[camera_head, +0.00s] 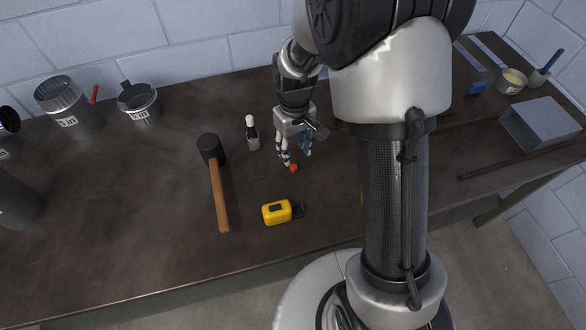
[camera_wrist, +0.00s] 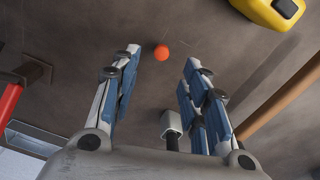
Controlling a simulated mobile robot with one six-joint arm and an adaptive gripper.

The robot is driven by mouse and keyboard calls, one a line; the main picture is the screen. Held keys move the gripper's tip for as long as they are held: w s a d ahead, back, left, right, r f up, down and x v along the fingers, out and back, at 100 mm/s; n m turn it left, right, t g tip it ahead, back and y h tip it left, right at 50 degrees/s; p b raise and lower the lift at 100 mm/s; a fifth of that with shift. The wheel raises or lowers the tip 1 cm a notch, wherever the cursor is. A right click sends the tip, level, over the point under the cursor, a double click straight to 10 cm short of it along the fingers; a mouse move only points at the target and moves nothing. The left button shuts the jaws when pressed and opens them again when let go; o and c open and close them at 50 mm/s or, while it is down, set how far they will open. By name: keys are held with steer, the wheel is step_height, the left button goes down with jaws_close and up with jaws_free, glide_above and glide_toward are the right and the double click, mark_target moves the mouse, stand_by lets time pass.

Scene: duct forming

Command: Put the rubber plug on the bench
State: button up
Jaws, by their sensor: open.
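The rubber plug, which I take to be the small round orange-red piece (camera_head: 293,168), appears to rest on the dark bench (camera_head: 160,185). It also shows in the wrist view (camera_wrist: 162,52), just beyond the fingertips and between their lines. My gripper (camera_head: 296,161) points down at the bench close to the plug. In the wrist view its fingers (camera_wrist: 162,62) are spread apart with nothing held between them, and a gap shows on each side of the plug. The exact height of the fingertips above the bench is hard to tell.
A small white-capped bottle (camera_head: 252,133) and a mallet (camera_head: 219,190) stand and lie left of the gripper. A yellow tape measure (camera_head: 277,212) lies nearer the front edge. Metal cans (camera_head: 139,103) stand at the back left. My arm hides part of the bench.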

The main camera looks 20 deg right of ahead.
mark_target(294, 166)
step_height(294, 166, down, 8)
steer(key=b, duration=0.3)
steer(key=shift+s+a+f, duration=0.1)
steer(key=shift+s+f, duration=0.05)
steer(key=shift+f, duration=0.1)
steer(key=shift+c, duration=0.3)
steer(key=c, duration=0.7)
steer(key=shift+r, duration=0.1)
steer(key=shift+c, duration=0.4)
